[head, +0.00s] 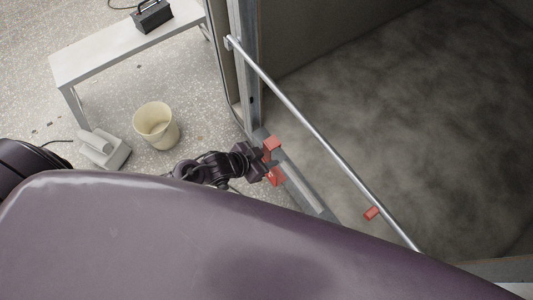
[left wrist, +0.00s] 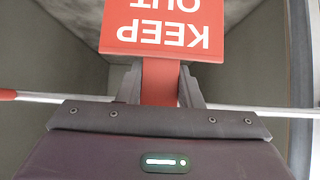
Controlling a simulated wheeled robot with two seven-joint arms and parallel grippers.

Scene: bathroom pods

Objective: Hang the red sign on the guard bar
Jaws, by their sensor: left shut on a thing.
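My left gripper (head: 268,163) is shut on the red sign, with red parts (head: 272,144) showing on both sides of its fingers. In the left wrist view, the red sign (left wrist: 163,28) reads "KEEP OUT" in white, upside down. A red strip of it is between the fingers of my left gripper (left wrist: 160,85). The metal guard bar (head: 305,120) runs slanting across the opening; in the head view the sign appears apart from it, on its near side. In the left wrist view, the bar (left wrist: 265,111) passes behind the fingers. My right gripper is not in view.
A small red piece (head: 371,213) sits on the bar towards its lower right end. Left of the opening are a bench (head: 115,48) with a black box (head: 153,16), a cream bucket (head: 157,127) and a grey device (head: 104,149). The pod floor (head: 400,100) beyond the bar is clear.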

